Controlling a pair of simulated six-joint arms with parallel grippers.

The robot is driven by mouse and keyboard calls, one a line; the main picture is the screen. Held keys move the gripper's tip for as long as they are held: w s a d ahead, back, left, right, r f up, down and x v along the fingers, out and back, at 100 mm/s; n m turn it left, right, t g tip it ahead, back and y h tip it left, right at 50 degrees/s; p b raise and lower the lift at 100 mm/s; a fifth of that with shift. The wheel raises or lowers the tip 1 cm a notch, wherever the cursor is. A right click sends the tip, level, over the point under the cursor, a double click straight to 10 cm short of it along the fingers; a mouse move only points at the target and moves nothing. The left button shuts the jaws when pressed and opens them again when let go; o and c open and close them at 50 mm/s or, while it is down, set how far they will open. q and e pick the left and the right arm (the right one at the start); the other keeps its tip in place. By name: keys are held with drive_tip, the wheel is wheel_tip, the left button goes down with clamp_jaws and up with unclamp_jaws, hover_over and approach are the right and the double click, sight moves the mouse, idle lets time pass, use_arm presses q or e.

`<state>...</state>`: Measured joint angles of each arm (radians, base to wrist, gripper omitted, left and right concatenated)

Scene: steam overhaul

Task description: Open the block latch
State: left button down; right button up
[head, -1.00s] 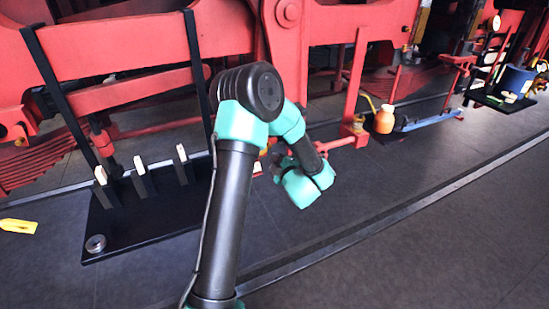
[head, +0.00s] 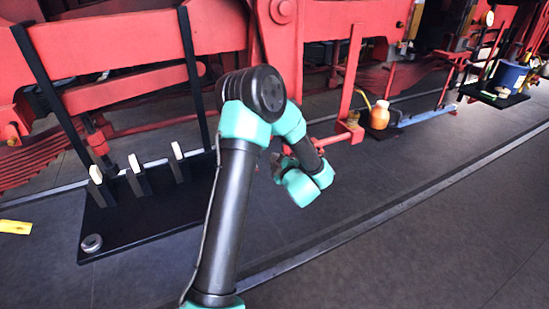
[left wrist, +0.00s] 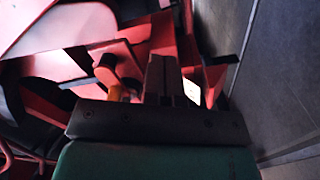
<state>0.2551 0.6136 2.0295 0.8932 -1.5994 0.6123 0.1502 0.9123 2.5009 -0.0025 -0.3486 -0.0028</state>
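My left gripper (head: 279,163) is at the end of my bent left arm, over the dark floor in front of the red frame. In the left wrist view its two dark fingers (left wrist: 162,80) lie close side by side and look shut, with nothing seen between them. Red metal parts and a small orange piece (left wrist: 113,85) are beyond and left of the fingers. I cannot make out a block latch for certain in either view. My right gripper is not in view.
A black base (head: 125,228) with three pale-tipped blocks stands on the floor at left, by tall black posts. A yellow piece (head: 15,227) lies farther left. An orange bottle (head: 380,115) and a blue bucket (head: 510,76) are at right. The right foreground floor is clear.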

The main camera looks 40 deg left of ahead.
use_arm(q)
drive_tip(key=shift+w+d+f, duration=0.15)
drive_tip(key=shift+w+f, duration=0.4)
drive_tip(key=shift+f, duration=0.1)
drive_tip(key=shift+w+f, duration=0.1)
drive_tip(key=shift+w+d+f, duration=0.25)
drive_tip(key=shift+w+f, duration=0.4)
drive_tip(key=shift+f, duration=0.05)
drive_tip(key=shift+w+d+f, duration=0.25)
drive_tip(key=shift+w+f, duration=0.35)
drive_tip(key=shift+f, duration=0.1)
drive_tip(key=shift+w+f, duration=0.1)
drive_tip(key=shift+w+d+f, duration=0.25)
drive_tip(key=shift+w+f, duration=0.45)
drive_tip(key=shift+w, duration=0.05)
drive_tip(key=shift+w+d+f, duration=0.25)
drive_tip(key=shift+w+f, duration=0.45)
drive_tip(key=shift+w+f, duration=0.1)
drive_tip(key=shift+w+d+f, duration=0.3)
drive_tip(key=shift+w+f, duration=0.4)
drive_tip(key=shift+w, duration=0.15)
drive_tip(key=shift+w+d+f, duration=0.3)
drive_tip(key=shift+w+f, duration=0.35)
drive_tip(key=shift+w, duration=0.2)
